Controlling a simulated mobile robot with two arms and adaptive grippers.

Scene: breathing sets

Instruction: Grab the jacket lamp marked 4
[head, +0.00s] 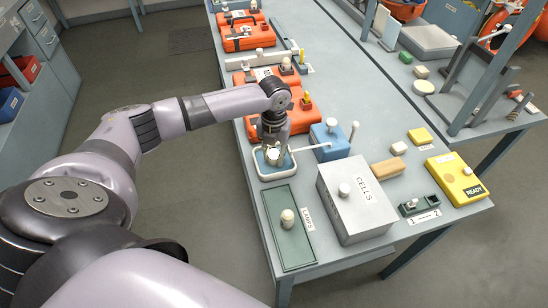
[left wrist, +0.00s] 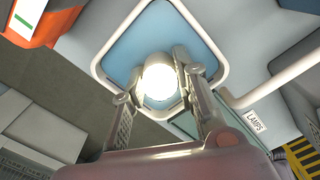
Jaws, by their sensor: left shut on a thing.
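My left gripper (head: 273,155) points down over a small white-rimmed tray (head: 262,176) with a blue floor. Its fingers are closed around a pale lamp (head: 272,153). In the left wrist view the lamp (left wrist: 159,78) glows bright white between the two fingertips (left wrist: 155,88), over the blue floor. No number can be read on the lamp, and I cannot tell whether it touches the tray floor. Another pale lamp (head: 288,218) stands on the green mat (head: 295,252) labelled LAMPS. My right gripper is out of view.
A grey CELLS box (head: 357,208) stands right of the green mat. A blue block (head: 329,143) with a white rod is right of the tray. Orange cases (head: 248,36) line the table's left side behind my gripper. A yellow READY box (head: 455,180) is at the right.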

